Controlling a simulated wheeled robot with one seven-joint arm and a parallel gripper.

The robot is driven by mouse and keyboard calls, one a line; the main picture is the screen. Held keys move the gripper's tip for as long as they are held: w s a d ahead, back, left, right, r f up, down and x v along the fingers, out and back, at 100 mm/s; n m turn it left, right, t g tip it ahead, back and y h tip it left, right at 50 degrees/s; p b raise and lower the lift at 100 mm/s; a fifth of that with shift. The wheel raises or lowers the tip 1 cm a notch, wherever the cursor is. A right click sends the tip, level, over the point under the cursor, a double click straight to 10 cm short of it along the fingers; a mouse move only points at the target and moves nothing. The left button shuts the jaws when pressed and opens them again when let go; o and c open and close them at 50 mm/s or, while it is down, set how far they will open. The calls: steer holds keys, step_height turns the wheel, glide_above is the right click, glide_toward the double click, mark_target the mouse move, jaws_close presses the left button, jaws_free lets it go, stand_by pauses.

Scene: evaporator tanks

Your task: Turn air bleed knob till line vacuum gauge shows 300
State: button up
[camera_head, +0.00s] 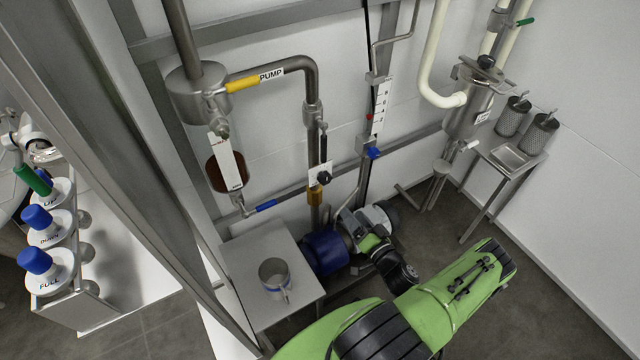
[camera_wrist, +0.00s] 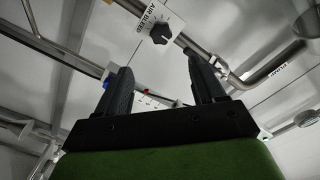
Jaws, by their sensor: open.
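The air bleed knob is a black pointer knob on a white plate; it shows in the head view (camera_head: 324,178) on the pipework above the blue pump. In the wrist view the knob (camera_wrist: 160,33) sits beside the label AIR BLEED, just beyond and between the fingertips. My gripper (camera_wrist: 157,62) is open and empty, its fingers apart from the knob. In the head view my gripper (camera_head: 347,214) is small, below and right of the knob. A white upright scale (camera_head: 381,106) with a red mark at its left may be the line vacuum gauge; its reading is too small to tell.
A blue pump (camera_head: 323,252) stands under the knob. A steel table (camera_head: 240,262) with a metal mug (camera_head: 273,277) is at its left. A yellow PUMP valve handle (camera_head: 243,84) and a blue-handled valve (camera_head: 373,152) are on nearby pipes.

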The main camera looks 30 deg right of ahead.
mark_target(327, 181)
steer(key=w+b, duration=0.1)
steer(key=w, duration=0.4)
steer(key=w+b, duration=0.1)
steer(key=w, duration=0.4)
steer(key=w+b, duration=0.1)
steer(key=w, duration=0.4)
steer(key=shift+d+b, duration=0.4)
steer(key=c, duration=1.1)
